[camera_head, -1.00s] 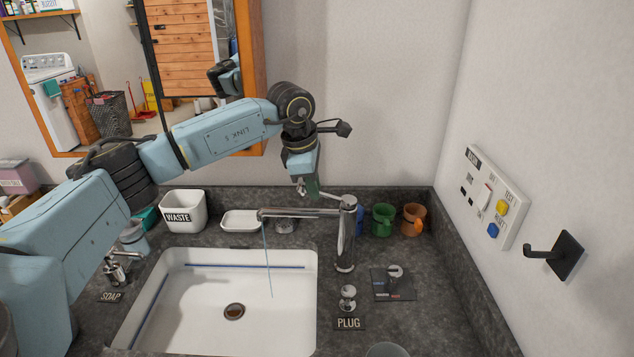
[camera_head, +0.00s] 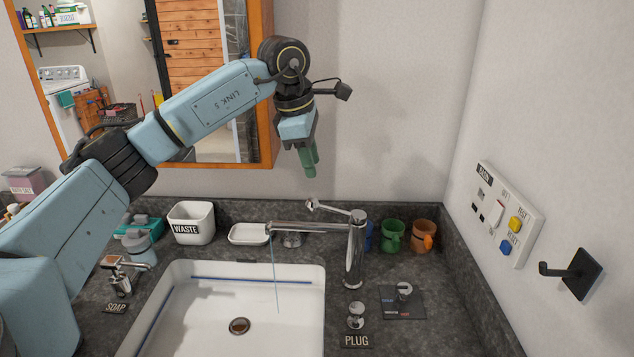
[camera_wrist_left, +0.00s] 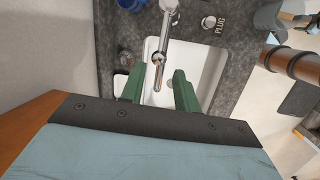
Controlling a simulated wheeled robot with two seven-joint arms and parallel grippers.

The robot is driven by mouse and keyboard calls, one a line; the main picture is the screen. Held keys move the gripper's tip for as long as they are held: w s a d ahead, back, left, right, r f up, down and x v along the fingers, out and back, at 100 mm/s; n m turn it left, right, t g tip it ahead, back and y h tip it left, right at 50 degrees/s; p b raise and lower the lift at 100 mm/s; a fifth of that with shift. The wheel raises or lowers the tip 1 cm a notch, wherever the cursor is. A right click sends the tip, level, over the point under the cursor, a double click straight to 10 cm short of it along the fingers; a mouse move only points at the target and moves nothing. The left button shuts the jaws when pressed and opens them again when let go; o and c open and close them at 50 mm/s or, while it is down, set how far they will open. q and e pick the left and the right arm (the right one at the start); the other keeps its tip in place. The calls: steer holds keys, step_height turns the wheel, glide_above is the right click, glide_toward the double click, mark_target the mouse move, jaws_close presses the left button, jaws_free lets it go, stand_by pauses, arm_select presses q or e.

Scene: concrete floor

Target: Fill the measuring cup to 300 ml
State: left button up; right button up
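The chrome tap (camera_head: 354,255) stands at the right rim of the white sink (camera_head: 190,325). A thin stream of water (camera_head: 275,275) falls from its spout into the sink. The tap's lever (camera_head: 328,208) on top points left. My left gripper (camera_head: 309,168) has green fingers and hangs above the lever, apart from it. In the left wrist view its two fingers (camera_wrist_left: 160,72) stand apart with nothing between them, and the tap's spout (camera_wrist_left: 159,67) shows beyond. I cannot make out a measuring cup in the current views. My right gripper is not in view.
A drain (camera_head: 239,326) is in the sink floor. Green (camera_head: 392,236) and orange (camera_head: 423,235) mugs stand behind. A wall hook (camera_head: 575,273) juts out at right.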

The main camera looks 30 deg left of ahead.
arm_select(q)
steer(key=shift+v, duration=1.6)
steer(key=shift+c, duration=0.3)
